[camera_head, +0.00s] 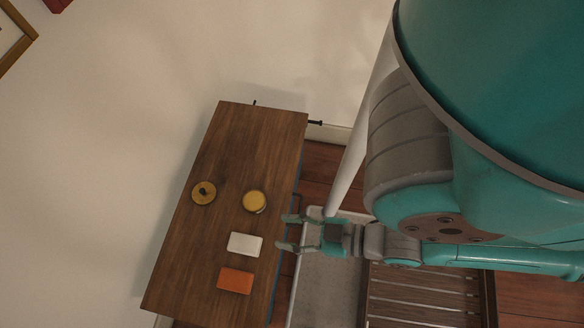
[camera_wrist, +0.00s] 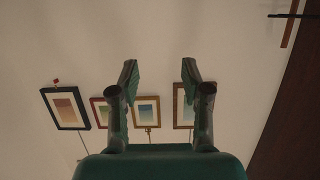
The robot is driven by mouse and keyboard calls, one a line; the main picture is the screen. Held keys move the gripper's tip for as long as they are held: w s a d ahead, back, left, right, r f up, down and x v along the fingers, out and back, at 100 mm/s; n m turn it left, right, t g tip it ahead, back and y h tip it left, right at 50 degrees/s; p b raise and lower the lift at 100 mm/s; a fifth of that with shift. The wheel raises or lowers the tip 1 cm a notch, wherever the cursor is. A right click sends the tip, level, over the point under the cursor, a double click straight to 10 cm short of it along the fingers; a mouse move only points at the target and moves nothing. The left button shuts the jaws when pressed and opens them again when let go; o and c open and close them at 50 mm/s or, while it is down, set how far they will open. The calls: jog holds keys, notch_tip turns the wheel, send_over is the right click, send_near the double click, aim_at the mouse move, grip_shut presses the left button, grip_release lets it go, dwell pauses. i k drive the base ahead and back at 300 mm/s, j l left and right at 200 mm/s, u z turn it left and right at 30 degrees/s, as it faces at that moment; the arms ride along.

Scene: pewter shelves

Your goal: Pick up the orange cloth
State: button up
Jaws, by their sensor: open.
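The orange cloth (camera_head: 235,280) is a small folded rectangle lying flat on the wooden table (camera_head: 232,135), near the table's lower end in the head view. My gripper (camera_head: 286,233) is open and empty at the table's right edge, up and to the right of the cloth and apart from it. In the wrist view my gripper (camera_wrist: 159,75) shows two spread fingers with nothing between them. The cloth is not in the wrist view.
A white folded cloth-like piece (camera_head: 244,244) lies just above the orange cloth. A yellow round container (camera_head: 254,201) and a yellow disc with a dark knob (camera_head: 204,192) stand farther up. The table's upper part is clear. Framed pictures (camera_wrist: 66,107) hang on the wall.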

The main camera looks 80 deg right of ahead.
aim_at(239, 282)
jog(key=k+j, duration=0.2)
jog(key=k, duration=0.25)
jog(key=k+j, duration=0.15)
jog(key=k, duration=0.3)
jog(key=k+j, duration=0.2)
jog(key=k, duration=0.25)
